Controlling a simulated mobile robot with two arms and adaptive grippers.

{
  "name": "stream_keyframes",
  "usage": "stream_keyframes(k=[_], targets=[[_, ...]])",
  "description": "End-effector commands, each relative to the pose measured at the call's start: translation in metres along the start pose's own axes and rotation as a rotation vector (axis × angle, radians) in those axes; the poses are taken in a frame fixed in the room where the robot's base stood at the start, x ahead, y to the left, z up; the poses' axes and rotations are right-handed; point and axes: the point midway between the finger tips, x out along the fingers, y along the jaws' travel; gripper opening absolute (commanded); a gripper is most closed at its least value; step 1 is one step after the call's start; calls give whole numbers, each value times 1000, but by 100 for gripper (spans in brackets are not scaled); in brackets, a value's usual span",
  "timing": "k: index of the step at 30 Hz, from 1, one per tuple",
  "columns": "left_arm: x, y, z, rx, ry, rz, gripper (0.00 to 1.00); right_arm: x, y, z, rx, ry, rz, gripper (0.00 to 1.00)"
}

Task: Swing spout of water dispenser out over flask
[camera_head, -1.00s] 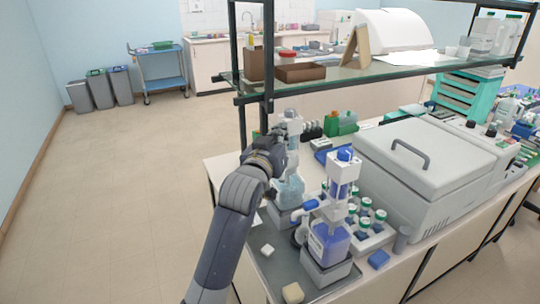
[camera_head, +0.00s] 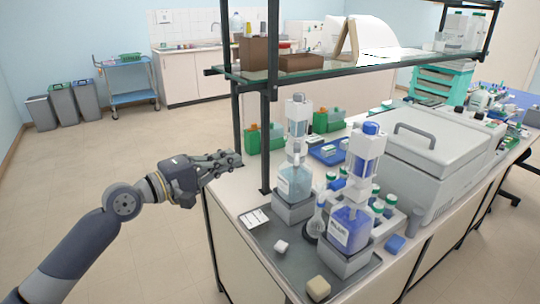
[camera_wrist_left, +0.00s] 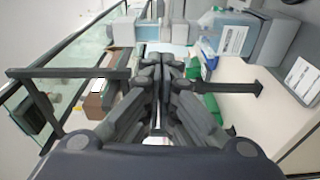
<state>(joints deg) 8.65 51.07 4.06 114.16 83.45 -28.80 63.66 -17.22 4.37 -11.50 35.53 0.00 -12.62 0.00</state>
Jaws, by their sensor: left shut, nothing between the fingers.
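The water dispenser (camera_head: 296,182) is a bottle of pale blue liquid with a white pump head (camera_head: 298,108), upright on a grey stand at the bench's left end. It also shows, partly cut off, at the top right of the left wrist view (camera_wrist_left: 232,38). Its spout is too small to make out clearly. A clear flask (camera_head: 317,220) stands between this dispenser and a similar one with blue-violet liquid (camera_head: 350,226). My left gripper (camera_head: 232,160) is shut and empty, left of the water dispenser and apart from it, near the shelf post. My right gripper is out of view.
The shelf's black post (camera_head: 268,130) and glass shelf (camera_head: 330,72) stand close to my left gripper. A grey tray (camera_head: 270,244) carries the dispensers. A large grey lidded machine (camera_head: 425,165) stands to the right.

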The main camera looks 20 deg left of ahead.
Motion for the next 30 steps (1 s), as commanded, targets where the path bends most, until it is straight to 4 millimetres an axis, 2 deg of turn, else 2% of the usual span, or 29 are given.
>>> stream_keyframes(k=[5,10,17,25,30], targets=[[-2,2,0,-58,-14,3,0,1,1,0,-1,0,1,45],[12,5,0,-60,-14,7,0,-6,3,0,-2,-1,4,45],[48,7,1,-58,-14,7,0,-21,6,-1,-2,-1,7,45],[98,7,2,-57,-15,6,0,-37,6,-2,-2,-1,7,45],[114,7,20,-57,-16,3,0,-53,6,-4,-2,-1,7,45]])
